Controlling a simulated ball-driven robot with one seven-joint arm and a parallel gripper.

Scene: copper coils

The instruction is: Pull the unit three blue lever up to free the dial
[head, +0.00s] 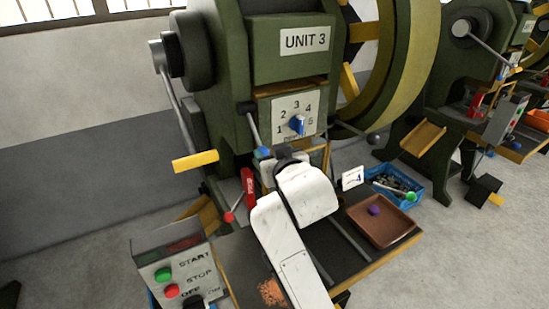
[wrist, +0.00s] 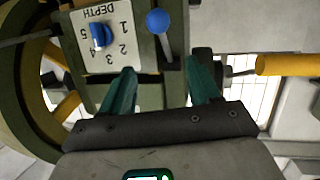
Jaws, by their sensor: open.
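The blue lever's knob (head: 264,153) hangs low on a thin rod from a dark pivot on the green unit 3 press (head: 225,60). The blue dial (head: 297,125) sits on a pale plate numbered 1 to 5, right of the lever. The wrist view is upside down; there the knob (wrist: 158,21) and dial (wrist: 101,35) both show clearly. My gripper (wrist: 162,80) is open, its teal fingers spread apart. The lever rod lies beyond the gap between them, and nothing is held. In the head view my white arm hides the fingers, close to the knob.
A yellow handle (head: 195,161) sticks out left of the press. A red-knobbed lever (head: 229,216) and a start/stop box (head: 175,275) stand lower left. A brown tray (head: 383,220) and blue bin (head: 398,185) lie right of my arm.

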